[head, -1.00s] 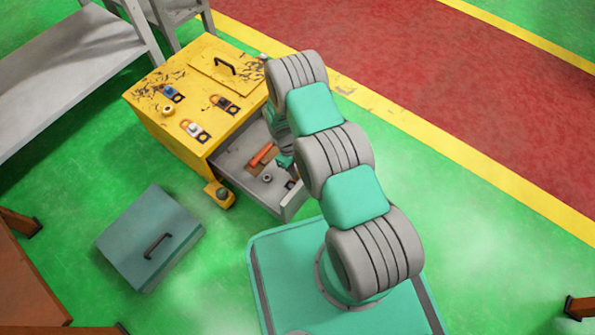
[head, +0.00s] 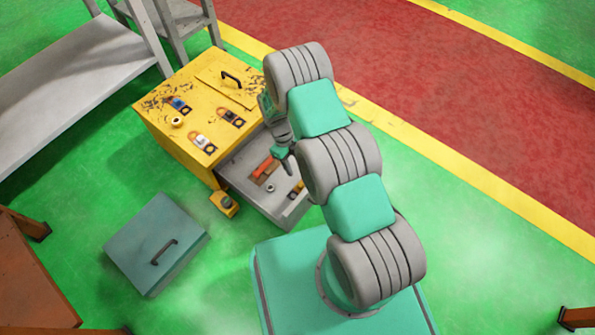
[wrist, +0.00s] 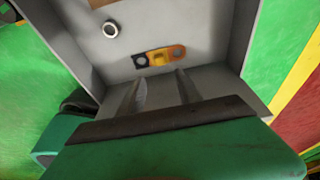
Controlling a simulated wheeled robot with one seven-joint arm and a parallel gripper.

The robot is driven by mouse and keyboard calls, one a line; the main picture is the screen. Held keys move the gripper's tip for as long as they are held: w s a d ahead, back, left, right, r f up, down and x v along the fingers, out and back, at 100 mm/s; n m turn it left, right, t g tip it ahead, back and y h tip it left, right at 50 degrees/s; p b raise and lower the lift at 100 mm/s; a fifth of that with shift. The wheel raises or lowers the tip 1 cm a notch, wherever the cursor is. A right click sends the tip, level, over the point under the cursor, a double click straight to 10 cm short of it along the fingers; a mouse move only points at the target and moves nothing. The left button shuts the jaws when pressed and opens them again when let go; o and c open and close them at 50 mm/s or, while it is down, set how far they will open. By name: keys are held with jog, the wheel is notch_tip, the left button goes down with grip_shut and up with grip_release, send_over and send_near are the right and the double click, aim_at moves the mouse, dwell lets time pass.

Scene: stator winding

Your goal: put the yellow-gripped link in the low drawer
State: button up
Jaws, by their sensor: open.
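The yellow-gripped link (wrist: 160,56) lies flat on the floor of the open low drawer (wrist: 212,78) in the wrist view. It has an orange-yellow body and a dark end with a hole. In the head view the link (head: 297,187) shows small near the drawer's front end. My gripper (wrist: 160,90) is open and empty, its two fingers apart above the drawer and clear of the link. In the head view my gripper (head: 283,153) is over the drawer (head: 290,212), partly hidden by my arm.
The drawer also holds a metal ring (wrist: 111,30) and a red-orange tool (head: 264,166). The yellow cabinet (head: 190,75) carries several links and a yellow ring (head: 177,122) on top. A yellow button box (head: 224,204) and a grey-green case (head: 155,245) stand on the floor.

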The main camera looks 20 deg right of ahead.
notch_tip(320, 180, up, 26)
jog(key=s+n+t+y, duration=0.1)
jog(key=s+n+t, duration=0.15)
jog(key=n, duration=1.05)
jog(key=s+r+n+t, duration=0.1)
jog(key=s+r+n, duration=0.4)
jog(key=s+n, duration=0.2)
jog(key=s+d+r+n+t+y, duration=0.1)
jog(key=s+r+n, duration=0.4)
jog(key=s+n, duration=0.2)
jog(key=shift+s+r+n, duration=0.35)
jog(key=shift+s+n, duration=0.05)
jog(key=shift+n, duration=0.5)
jog(key=shift+c, duration=0.3)
